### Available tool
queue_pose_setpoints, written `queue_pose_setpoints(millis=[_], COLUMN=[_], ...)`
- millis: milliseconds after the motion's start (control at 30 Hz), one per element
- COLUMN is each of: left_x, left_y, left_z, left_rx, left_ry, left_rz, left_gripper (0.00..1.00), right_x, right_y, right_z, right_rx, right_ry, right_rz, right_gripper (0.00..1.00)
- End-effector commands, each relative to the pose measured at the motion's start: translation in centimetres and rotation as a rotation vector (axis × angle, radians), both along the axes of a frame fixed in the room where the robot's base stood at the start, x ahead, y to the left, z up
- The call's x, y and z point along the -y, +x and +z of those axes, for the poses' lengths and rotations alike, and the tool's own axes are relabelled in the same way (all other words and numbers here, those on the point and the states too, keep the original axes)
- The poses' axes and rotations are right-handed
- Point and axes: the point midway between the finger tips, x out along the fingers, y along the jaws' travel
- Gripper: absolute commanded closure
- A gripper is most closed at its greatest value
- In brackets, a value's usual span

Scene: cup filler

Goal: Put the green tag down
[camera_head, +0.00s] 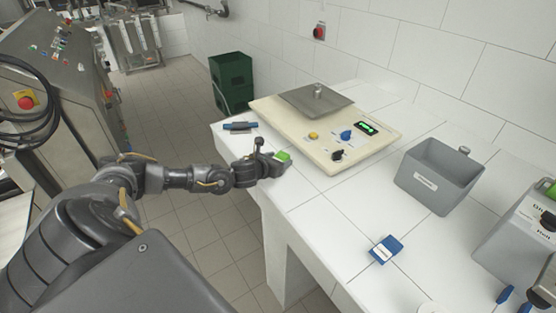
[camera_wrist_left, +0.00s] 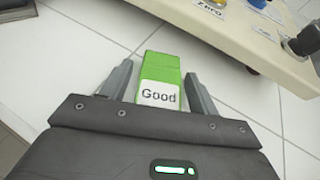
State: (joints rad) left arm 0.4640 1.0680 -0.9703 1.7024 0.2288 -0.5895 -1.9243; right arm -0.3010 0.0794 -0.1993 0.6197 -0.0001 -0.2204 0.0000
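The green tag (camera_head: 283,156) is at the end of my left gripper (camera_head: 279,160), at the left edge of the white counter. In the left wrist view the tag (camera_wrist_left: 160,68) shows a white label reading "Good". It lies between the two fingers of my left gripper (camera_wrist_left: 158,78), with a narrow gap showing beside it, so the fingers look open around it. The tag appears to be at the counter surface, but its underside is hidden. My right gripper is not in view.
A cream scale (camera_head: 330,125) stands just beyond the tag. A blue tag (camera_head: 385,249) lies nearer on the counter (camera_head: 325,215). A grey bin (camera_head: 440,177) is on the right, and a blue-and-dark item (camera_head: 240,126) lies at the far left corner. Clear tiles lie between.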

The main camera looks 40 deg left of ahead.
Motion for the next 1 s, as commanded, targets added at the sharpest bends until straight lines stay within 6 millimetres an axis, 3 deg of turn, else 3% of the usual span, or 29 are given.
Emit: queue_pose_setpoints(millis=[400,800,1000], left_x=[0.0,0.7,1.0], left_y=[-0.3,-7.6,-10.2], left_z=[0.5,3.2,4.4], left_rx=[0.0,-0.002,0.0], left_ry=[0.001,0.001,0.001], left_rz=[0.0,-0.002,-0.002], left_gripper=[0.37,0.37,0.37], right_x=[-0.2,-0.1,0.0], right_y=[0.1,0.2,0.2], right_z=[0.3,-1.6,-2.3], right_rx=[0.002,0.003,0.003], right_ry=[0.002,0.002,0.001], right_rz=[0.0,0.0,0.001], right_gripper=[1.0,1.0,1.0])
